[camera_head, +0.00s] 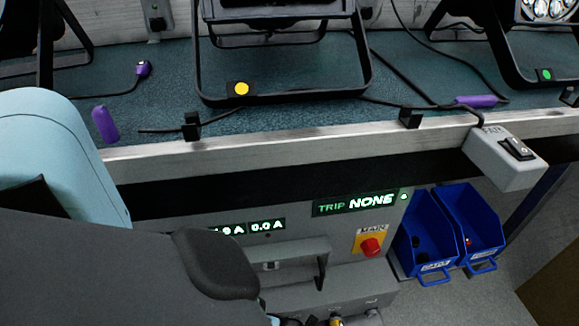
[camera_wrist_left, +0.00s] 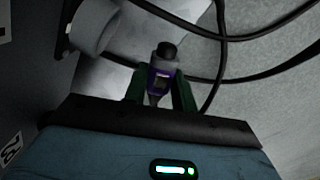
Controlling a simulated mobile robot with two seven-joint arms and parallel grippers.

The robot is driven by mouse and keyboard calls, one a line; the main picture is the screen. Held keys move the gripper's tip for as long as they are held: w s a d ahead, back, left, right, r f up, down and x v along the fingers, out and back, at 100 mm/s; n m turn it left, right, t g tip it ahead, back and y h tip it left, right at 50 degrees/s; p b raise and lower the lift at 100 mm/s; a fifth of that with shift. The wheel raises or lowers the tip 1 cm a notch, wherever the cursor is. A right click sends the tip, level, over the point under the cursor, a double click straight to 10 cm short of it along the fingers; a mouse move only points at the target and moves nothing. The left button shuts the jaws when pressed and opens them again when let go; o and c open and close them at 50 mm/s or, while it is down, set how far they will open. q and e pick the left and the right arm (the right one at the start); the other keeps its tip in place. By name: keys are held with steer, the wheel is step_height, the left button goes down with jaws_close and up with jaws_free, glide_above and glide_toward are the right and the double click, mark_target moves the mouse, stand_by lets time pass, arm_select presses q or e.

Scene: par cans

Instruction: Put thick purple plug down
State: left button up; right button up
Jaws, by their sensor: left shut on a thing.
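My left gripper (camera_wrist_left: 159,92) is shut on a purple plug (camera_wrist_left: 158,82) in the left wrist view. The plug has a pale collar and a dark end and points away from the wrist. In the head view my left arm covers the lower left, and the left gripper cannot be made out there. Other purple pieces lie on the teal bench top (camera_head: 300,115): a plain purple cylinder (camera_head: 105,123) near the front edge, a small purple plug (camera_head: 143,68) at the left, and a purple connector (camera_head: 475,100) at the right. My right gripper is not in view.
Black-framed lamps (camera_head: 285,101) stand on the bench. A grey switch box (camera_head: 505,158) hangs at the bench edge. Below are a panel with a red button (camera_head: 370,247) and blue bins (camera_head: 425,240). Dark cables (camera_wrist_left: 210,35) loop near the held plug, beside a grey cylindrical part (camera_wrist_left: 95,27).

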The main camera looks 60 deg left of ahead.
arm_select(q)
step_height(320, 180, down, 3)
steer(key=shift+r+b, duration=0.1)
steer(key=shift+b, duration=0.45)
steer(key=shift+f, duration=0.2)
steer(key=shift+f+b, duration=0.3)
steer(key=shift+f, duration=0.05)
step_height(320, 180, down, 3)
steer(key=shift+b, duration=0.95)
steer(key=shift+f, duration=0.15)
steer(key=o, duration=1)
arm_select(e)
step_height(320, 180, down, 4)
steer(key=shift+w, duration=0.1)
